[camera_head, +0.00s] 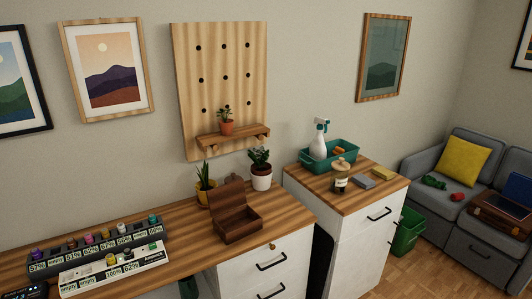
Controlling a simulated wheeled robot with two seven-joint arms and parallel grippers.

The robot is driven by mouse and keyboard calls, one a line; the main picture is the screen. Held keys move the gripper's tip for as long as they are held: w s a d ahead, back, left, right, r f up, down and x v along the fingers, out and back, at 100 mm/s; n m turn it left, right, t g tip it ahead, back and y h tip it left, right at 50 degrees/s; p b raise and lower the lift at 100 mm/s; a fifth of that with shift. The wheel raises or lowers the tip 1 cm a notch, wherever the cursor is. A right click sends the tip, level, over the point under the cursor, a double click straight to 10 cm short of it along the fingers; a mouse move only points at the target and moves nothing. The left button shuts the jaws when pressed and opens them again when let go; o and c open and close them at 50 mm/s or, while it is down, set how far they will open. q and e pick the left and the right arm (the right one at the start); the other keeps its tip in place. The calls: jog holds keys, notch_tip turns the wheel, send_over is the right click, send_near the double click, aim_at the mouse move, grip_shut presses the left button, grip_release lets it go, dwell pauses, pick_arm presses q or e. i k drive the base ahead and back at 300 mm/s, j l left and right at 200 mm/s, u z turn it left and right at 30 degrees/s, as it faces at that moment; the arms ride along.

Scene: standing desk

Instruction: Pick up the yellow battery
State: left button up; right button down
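A dark battery rack (45,262) stands at the left of the wooden desk, with several batteries with coloured tops in a row and percentage labels along its front. A white battery holder (75,285) lies in front of it, with labels reading empty and percentages. A small yellow-orange battery top (111,259) shows at the white holder. An orange-toned top (105,234) shows in the dark rack. These tops are small, so their exact colours are hard to tell. Neither of my grippers is in view.
An open brown wooden box (236,222) stands right of the batteries on the desk (185,240). Potted plants stand behind it. A dark device (25,293) sits at the lower left.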

aim_at(111, 258)
jog(key=u, duration=1.25)
